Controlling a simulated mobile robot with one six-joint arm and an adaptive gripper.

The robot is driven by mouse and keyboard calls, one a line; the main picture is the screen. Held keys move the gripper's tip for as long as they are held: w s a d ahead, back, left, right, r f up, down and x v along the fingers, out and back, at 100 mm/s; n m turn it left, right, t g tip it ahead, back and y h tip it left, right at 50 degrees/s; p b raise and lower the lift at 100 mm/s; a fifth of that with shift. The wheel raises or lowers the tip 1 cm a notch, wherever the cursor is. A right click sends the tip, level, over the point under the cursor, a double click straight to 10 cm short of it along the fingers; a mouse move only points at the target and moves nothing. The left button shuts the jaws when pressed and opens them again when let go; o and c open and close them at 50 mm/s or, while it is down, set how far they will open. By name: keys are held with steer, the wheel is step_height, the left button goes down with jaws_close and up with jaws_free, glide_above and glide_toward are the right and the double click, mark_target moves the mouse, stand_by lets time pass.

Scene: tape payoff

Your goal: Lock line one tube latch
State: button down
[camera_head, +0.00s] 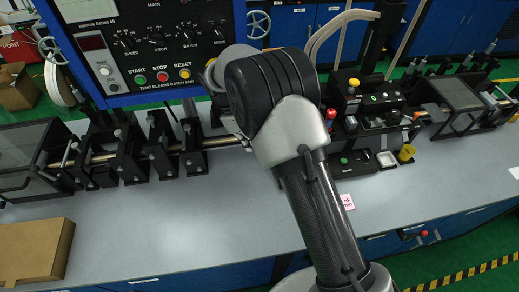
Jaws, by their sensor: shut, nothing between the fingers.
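A brass-coloured tube (219,142) runs left to right through a row of black brackets (130,148) with light-topped knobs at the back left of the bench. The tube's right part passes behind my arm. Which part is the line one tube latch, and whether it is locked, I cannot tell. My arm rises from the bottom right of centre to a large dark joint in the middle, and a grey part of it shows behind. My gripper does not show; the arm may hide it.
A blue control panel (130,62) with start, stop and reset buttons stands behind the brackets. A black machine (365,125) stands right of my arm. A cardboard box (35,252) lies front left. The grey bench top (180,220) is mostly clear in front.

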steer(key=b+x, duration=0.2)
steer(key=x, duration=0.7)
steer(key=shift+d, duration=0.15)
steer(key=shift+s+d+r, duration=0.1)
steer(key=shift+s+d, duration=0.1)
steer(key=shift+d, duration=0.4)
steer(key=shift+s+d+r, duration=0.1)
steer(key=shift+s+d, duration=0.05)
steer(key=shift+d, duration=0.45)
steer(key=shift+s+d, duration=0.15)
steer(key=shift+d, duration=0.4)
